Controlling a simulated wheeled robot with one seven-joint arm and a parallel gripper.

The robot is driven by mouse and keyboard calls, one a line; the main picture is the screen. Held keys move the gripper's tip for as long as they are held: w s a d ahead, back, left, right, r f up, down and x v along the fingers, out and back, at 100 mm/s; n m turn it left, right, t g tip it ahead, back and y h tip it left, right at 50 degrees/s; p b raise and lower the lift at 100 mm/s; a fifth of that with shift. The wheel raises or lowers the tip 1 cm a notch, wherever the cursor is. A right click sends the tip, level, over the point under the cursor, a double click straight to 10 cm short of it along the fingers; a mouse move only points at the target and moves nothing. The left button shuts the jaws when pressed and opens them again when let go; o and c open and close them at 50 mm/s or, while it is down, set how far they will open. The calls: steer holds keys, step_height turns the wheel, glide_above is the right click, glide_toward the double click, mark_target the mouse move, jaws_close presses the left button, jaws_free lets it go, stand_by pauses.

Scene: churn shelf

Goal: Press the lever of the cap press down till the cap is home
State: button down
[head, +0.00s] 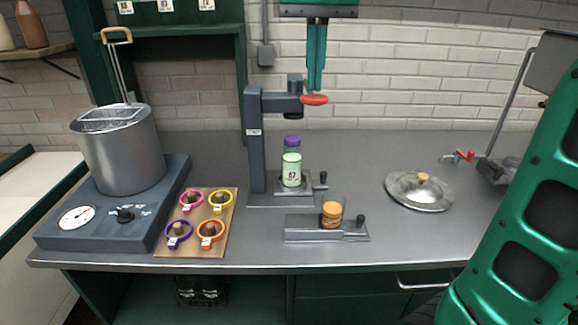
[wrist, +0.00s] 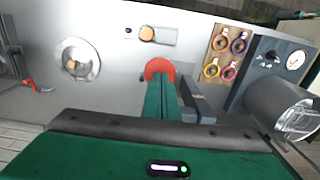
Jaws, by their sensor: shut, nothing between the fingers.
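The cap press (head: 256,155) is a grey post with a top arm. Its lever ends in a red pad (head: 314,99), which also shows as a red disc in the wrist view (wrist: 159,68). A pale bottle (head: 291,172) with a purple cap (head: 292,140) stands upright on the press base, the cap below the press head with a gap between. My gripper (head: 314,90) is shut and empty, its green fingers pointing down right above the red pad. I cannot tell whether the tips touch it. In the wrist view the fingertips (wrist: 160,82) overlap the disc.
A small holder with an orange-topped jar (head: 331,213) stands in front of the press. A round lid (head: 404,195) lies at right. Counter between is clear.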

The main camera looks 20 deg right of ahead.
mark_target(313, 97)
steer(key=shift+f, duration=0.2)
steer(key=shift+f, duration=1.35)
steer(key=shift+s+f, duration=0.1)
steer(key=shift+f, duration=0.55)
